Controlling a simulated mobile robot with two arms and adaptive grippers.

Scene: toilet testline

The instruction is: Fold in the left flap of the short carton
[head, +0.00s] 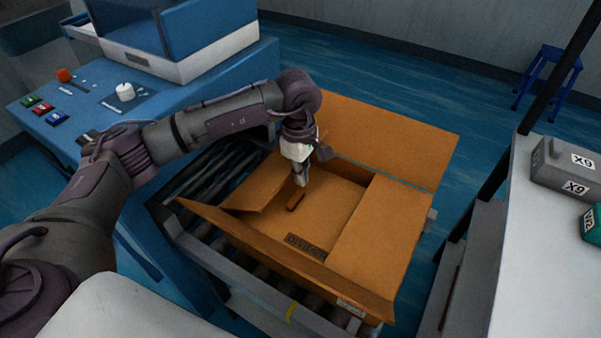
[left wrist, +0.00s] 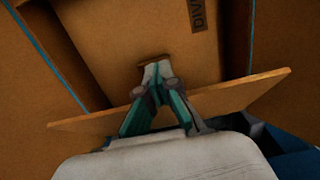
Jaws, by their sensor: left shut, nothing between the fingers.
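The short carton (head: 330,205) is an open brown box on the roller conveyor. Its left flap (head: 258,190) slants inward over the left part of the opening. My left gripper (head: 301,182) points down inside the carton's outline, close to the left flap's inner edge; its fingers are shut and empty. In the left wrist view the shut fingertips (left wrist: 155,70) reach past the edge of the tilted flap (left wrist: 235,97). I cannot tell whether they touch it. My right gripper is not in view.
The carton's right flap (head: 385,230) lies inward, nearly flat. The far flap (head: 390,135) and near flap (head: 275,240) spread outward. A blue machine (head: 190,90) with buttons stands at the left. A white table (head: 530,240) with boxes stands at the right.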

